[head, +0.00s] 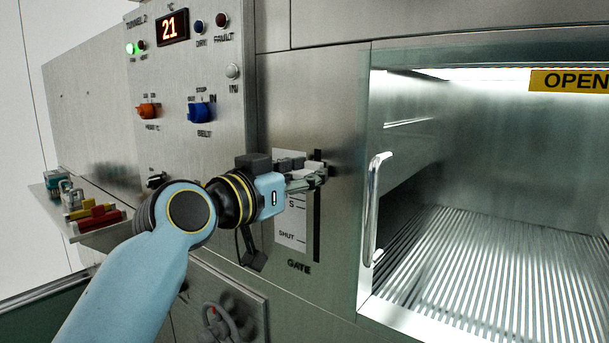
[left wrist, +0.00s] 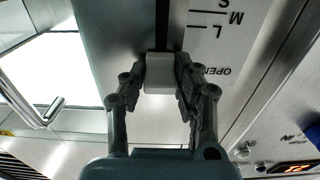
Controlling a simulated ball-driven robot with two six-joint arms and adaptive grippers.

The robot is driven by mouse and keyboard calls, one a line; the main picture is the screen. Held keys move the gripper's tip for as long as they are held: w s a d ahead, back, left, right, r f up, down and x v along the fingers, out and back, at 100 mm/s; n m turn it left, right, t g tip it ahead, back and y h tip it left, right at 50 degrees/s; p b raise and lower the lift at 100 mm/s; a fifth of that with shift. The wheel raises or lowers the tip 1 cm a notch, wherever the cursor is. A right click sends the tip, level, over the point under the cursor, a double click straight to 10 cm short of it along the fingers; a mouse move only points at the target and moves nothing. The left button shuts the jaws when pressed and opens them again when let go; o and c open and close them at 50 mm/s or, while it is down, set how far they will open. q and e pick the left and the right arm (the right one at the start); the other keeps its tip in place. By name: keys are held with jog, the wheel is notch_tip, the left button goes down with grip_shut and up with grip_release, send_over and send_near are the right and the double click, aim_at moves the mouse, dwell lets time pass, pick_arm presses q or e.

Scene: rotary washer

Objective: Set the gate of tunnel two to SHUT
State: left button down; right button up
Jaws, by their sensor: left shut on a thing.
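The gate control is a vertical dark slot (head: 317,225) in the steel panel, with a white scale plate (head: 291,225) beside it. Its marks S and SHUT show below my gripper. My left gripper (head: 318,173) is at the upper end of the slot. In the left wrist view, its fingers (left wrist: 160,84) are shut on the grey gate knob (left wrist: 159,72), one finger on each side. The knob lies about level with the OPEN mark on the scale plate (left wrist: 215,50). My right gripper is not in view.
A tunnel opening with a vertical door handle (head: 373,210) and a yellow OPEN sign (head: 571,81) is at right. The TUNNEL 2 panel has a red display (head: 172,28), orange knob (head: 148,110) and blue knob (head: 200,113). A shelf with padlocks (head: 95,217) is at left.

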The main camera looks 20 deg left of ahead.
pick_arm(q)
notch_tip(320, 180, down, 15)
jog(key=b, duration=1.1)
jog(key=shift+r, duration=0.15)
jog(key=c, duration=1.1)
grip_release()
jog(key=shift+o, duration=0.5)
jog(key=shift+r, duration=0.15)
send_near(316, 249)
jog(key=v, duration=0.5)
jog(key=shift+s, duration=0.25)
